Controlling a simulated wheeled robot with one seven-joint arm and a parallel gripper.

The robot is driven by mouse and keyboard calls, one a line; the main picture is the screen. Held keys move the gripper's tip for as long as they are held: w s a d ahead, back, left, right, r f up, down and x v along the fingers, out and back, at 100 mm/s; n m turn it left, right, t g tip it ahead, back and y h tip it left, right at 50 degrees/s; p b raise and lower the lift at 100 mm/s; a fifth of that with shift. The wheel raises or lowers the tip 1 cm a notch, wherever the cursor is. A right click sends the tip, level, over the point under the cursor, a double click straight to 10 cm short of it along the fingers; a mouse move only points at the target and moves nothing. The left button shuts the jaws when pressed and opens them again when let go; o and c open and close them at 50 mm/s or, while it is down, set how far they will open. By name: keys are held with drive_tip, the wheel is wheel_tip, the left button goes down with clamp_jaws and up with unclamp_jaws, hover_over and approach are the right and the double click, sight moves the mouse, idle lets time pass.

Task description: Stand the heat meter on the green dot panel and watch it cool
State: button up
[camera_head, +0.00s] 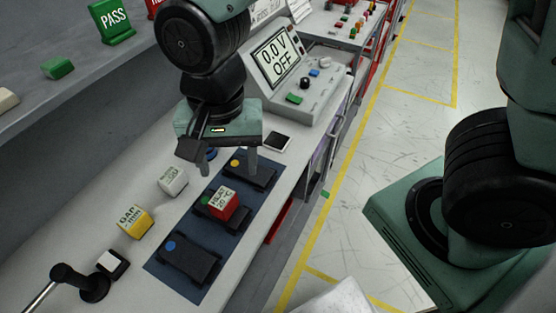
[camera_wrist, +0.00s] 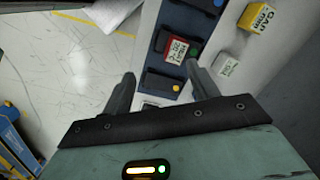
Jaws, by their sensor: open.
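The heat meter (camera_head: 223,203) is a small red block with a white face reading HEAT 20 °C. It stands on the middle dark panel, the green dot panel (camera_head: 232,222), whose green dot shows partly beside it. In the wrist view the heat meter (camera_wrist: 174,50) lies beyond my fingertips, with the green dot (camera_wrist: 194,51) next to it. My gripper (camera_head: 222,162) is open and empty, above the bench near the yellow dot panel (camera_head: 262,174). Its two fingers (camera_wrist: 160,76) are spread apart in the wrist view and do not touch the meter.
The blue dot panel (camera_head: 195,263) is at the near end of the blue mat. A yellow GAP block (camera_head: 135,222) and a whitish block (camera_head: 173,180) stand left of the mat. A meter console (camera_head: 300,75) reading 0.0 V OFF is behind. Floor is open to the right.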

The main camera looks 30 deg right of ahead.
drive_tip(key=s+d+r+n, duration=0.4)
drive_tip(key=s+n, duration=0.3)
drive_tip(key=n, duration=0.5)
drive_tip(key=shift+s+d+n, duration=0.25)
drive_tip(key=shift+d+n, duration=0.05)
drive_tip(key=shift+d, duration=0.6)
drive_tip(key=shift+f, duration=0.25)
